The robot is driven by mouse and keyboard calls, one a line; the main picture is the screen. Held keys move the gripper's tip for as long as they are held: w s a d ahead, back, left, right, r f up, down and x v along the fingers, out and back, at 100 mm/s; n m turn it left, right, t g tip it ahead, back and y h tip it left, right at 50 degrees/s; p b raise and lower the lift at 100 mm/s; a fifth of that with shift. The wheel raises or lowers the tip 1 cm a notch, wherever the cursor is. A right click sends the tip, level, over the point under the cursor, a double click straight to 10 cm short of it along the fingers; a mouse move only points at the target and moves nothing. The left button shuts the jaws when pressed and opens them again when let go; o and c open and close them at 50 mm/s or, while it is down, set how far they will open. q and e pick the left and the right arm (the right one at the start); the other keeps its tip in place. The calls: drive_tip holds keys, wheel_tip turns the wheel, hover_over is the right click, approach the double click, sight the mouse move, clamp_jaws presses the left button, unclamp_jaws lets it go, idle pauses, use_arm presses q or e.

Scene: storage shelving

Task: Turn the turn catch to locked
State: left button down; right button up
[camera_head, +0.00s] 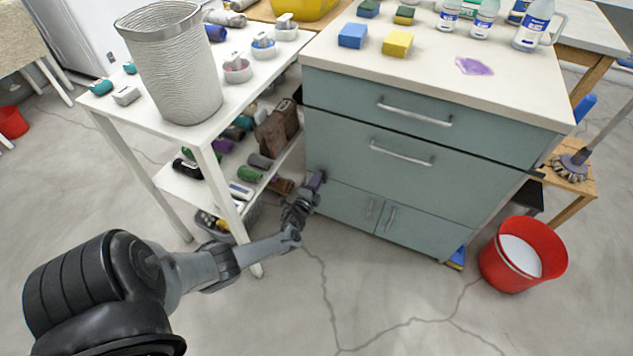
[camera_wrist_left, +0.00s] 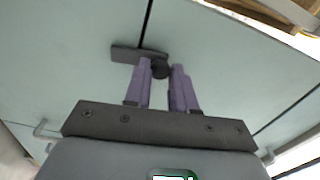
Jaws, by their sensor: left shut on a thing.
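The turn catch (camera_wrist_left: 126,54) is a small dark bar with a round pivot on the front of the grey-green cabinet (camera_head: 450,177). In the left wrist view the bar lies across the end of a dark seam between two panels. My left gripper (camera_wrist_left: 161,74) has its two purple fingers around the catch's round end, shut on it. In the head view my left gripper (camera_head: 317,180) is at the cabinet's left front edge, low down. The catch cannot be made out there. My right gripper is not in view.
A white shelf table (camera_head: 218,118) with a tall woven basket (camera_head: 178,70) stands left of the cabinet, close to my left arm. Sponges and bottles stand on the cabinet top. A red bucket (camera_head: 497,268) is at its right. The floor in front is clear.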

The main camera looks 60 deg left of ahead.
use_arm(q)
drive_tip(key=shift+m, duration=0.6)
drive_tip(key=c, duration=0.9)
unclamp_jaws()
drive_tip(key=shift+c, duration=0.2)
drive_tip(key=p+v, duration=0.4)
drive_tip(key=v, duration=0.7)
drive_tip(key=shift+p, duration=0.4)
